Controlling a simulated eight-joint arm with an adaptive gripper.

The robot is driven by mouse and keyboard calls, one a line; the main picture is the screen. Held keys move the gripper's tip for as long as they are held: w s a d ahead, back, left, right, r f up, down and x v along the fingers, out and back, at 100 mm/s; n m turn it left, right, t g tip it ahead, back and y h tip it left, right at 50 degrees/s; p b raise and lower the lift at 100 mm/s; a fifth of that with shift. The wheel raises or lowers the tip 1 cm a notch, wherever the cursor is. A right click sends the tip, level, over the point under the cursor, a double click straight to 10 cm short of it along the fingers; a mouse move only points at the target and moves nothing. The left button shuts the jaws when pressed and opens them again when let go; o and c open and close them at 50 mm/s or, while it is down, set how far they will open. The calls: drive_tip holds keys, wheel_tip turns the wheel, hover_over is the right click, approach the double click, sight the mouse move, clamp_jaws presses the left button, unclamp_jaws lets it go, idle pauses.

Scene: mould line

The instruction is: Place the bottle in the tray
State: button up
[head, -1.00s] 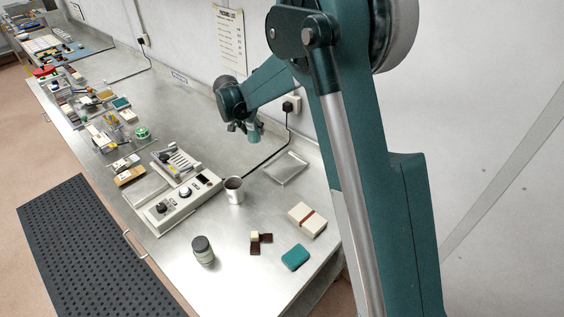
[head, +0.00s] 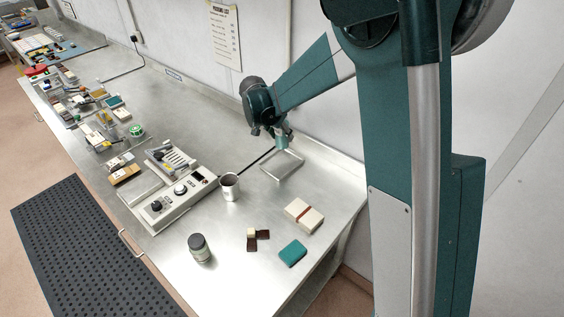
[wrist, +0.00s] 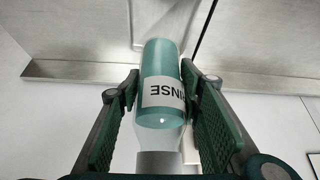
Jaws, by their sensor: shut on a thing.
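The bottle is teal with a white label, its lettering partly readable as "INSE", and it shows in the wrist view (wrist: 164,95) between the two finger pads. My gripper (wrist: 160,92) is shut on it. In the head view my gripper (head: 273,128) is at the back of the bench, with the teal bottle (head: 283,142) hanging below it. The tray (head: 283,166) is a shallow metal one, lying on the bench near the wall. The bottle's lower end overlaps the tray's far side in the picture; I cannot tell the height between them.
A metal cup (head: 230,188) and a control box (head: 178,192) stand left of the tray. A cream box with a brown band (head: 303,216), a teal block (head: 292,253), brown pieces (head: 252,243) and a lidded jar (head: 200,249) are nearer the front. The wall is close behind.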

sight(282, 145)
drive_tip(key=shift+f, duration=3.15)
drive_tip(key=shift+f, duration=1.85)
drive_tip(key=shift+f, duration=0.15)
drive_tip(key=o, duration=1)
drive_tip(key=shift+o, duration=0.2)
drive_tip(key=shift+r, duration=0.2)
drive_tip(key=v, duration=1.2)
